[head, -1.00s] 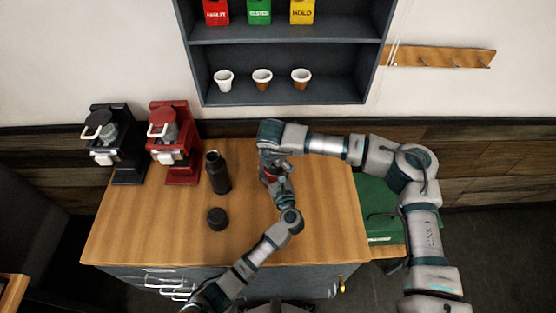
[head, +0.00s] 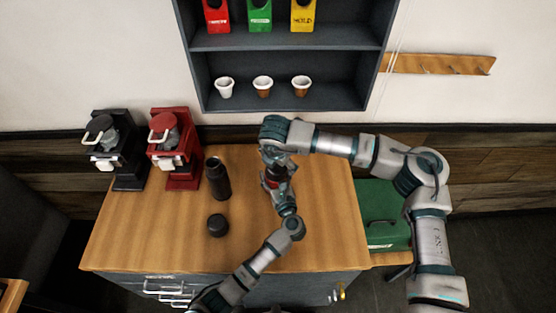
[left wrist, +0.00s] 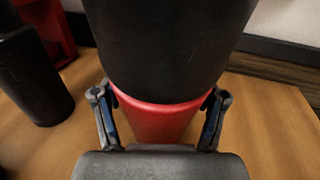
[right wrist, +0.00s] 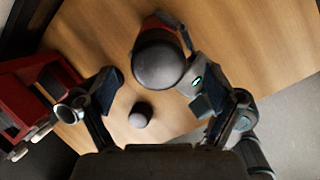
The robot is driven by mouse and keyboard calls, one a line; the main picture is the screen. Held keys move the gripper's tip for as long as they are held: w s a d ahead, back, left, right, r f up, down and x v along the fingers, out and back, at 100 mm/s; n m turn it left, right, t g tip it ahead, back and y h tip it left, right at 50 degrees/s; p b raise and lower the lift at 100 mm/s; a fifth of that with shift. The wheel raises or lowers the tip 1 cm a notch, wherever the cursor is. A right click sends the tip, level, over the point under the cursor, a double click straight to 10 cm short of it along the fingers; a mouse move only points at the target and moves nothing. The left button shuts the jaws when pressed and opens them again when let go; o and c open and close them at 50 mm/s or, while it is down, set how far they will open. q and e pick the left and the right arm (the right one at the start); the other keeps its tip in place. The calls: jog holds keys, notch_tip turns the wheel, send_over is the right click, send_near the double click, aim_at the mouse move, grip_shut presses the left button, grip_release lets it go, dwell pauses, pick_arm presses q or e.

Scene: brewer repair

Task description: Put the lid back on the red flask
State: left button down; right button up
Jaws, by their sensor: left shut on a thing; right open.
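The red flask (left wrist: 160,122) stands upright in the left wrist view, with its black lid (left wrist: 180,45) on top. The lid's rounded top (right wrist: 160,62) shows in the right wrist view, with a little red beyond it. My left gripper (head: 273,182) is shut around the red body below the lid. My right gripper (head: 275,150) is open above the lid; in the right wrist view its fingers (right wrist: 158,92) are spread and do not clasp it. Whether the lid is fully seated is unclear.
A black flask (head: 217,178) and a loose black lid (head: 217,225) are on the wooden table (head: 140,235). A red brewer (head: 175,150) and a black brewer (head: 115,150) stand at the back left. A green case (head: 385,215) is at right. The table's front left is clear.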

jog(key=n, duration=0.6)
jog(key=shift+s+a+r, duration=0.1)
jog(key=shift+r, duration=0.05)
jog(key=n, duration=0.5)
jog(key=shift+a+r, duration=0.1)
jog(key=n, duration=0.5)
jog(key=shift+s+r, duration=0.1)
jog(key=shift+r, duration=0.05)
jog(key=n, duration=0.5)
jog(key=shift+r+n+g+y, duration=0.2)
jog(key=shift+n+g+y, duration=0.1)
jog(key=n, duration=0.5)
jog(key=shift+s+r, duration=0.1)
jog(key=n, duration=0.5)
jog(key=shift+r, duration=0.15)
jog(key=n, duration=0.5)
jog(key=shift+r, duration=0.1)
jog(key=n, duration=0.6)
jog(key=shift+d+r+n+y, duration=0.2)
jog(key=shift+n+y, duration=0.1)
jog(key=shift+n, duration=0.1)
